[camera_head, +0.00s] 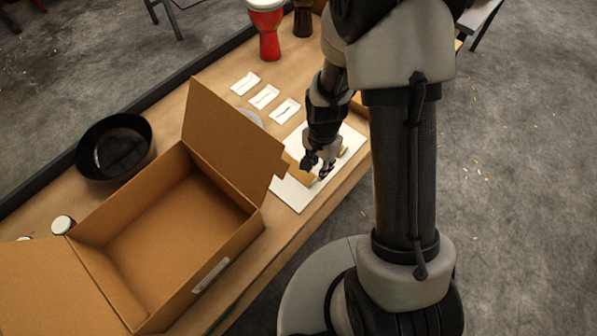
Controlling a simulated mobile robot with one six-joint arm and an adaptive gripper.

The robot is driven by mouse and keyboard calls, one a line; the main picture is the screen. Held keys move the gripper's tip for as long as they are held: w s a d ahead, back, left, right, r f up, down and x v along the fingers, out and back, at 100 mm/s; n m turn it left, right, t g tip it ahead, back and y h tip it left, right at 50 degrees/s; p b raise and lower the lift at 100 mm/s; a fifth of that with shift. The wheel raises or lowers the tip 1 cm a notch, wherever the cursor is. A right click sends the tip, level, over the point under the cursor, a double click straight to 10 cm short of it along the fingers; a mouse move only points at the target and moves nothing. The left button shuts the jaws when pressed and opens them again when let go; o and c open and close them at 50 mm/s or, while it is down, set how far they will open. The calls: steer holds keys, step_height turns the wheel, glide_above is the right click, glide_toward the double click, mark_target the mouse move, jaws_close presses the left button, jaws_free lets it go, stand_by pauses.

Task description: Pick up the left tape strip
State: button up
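Three white strips lie in a slanting row on the wooden table, apart from each other. They are the left strip (245,83), the middle strip (264,97) and the right strip (284,110). Each looks like a small flat white piece with a paler or tan centre; fine detail is too small to tell. My gripper (318,168) points down over a white board (297,196), nearer the table's front edge than the strips. Its fingertips are small and dark, and I cannot tell whether they are open or hold anything. A tan piece (297,172) lies beside them on the board.
A large open cardboard box (165,225) stands left of my gripper, its raised flap close to the board. A black bowl (115,148) sits behind the box. A red and white goblet drum (268,30) and a dark drum (303,18) stand at the far end. A small jar (63,224) is at the left.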

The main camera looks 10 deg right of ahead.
step_height(320, 180, down, 5)
steer(key=shift+f+b, duration=0.2)
steer(key=shift+b, duration=1)
steer(key=shift+r, duration=0.1)
steer(key=shift+s, duration=0.1)
steer(key=shift+c, duration=0.6)
jaws_close()
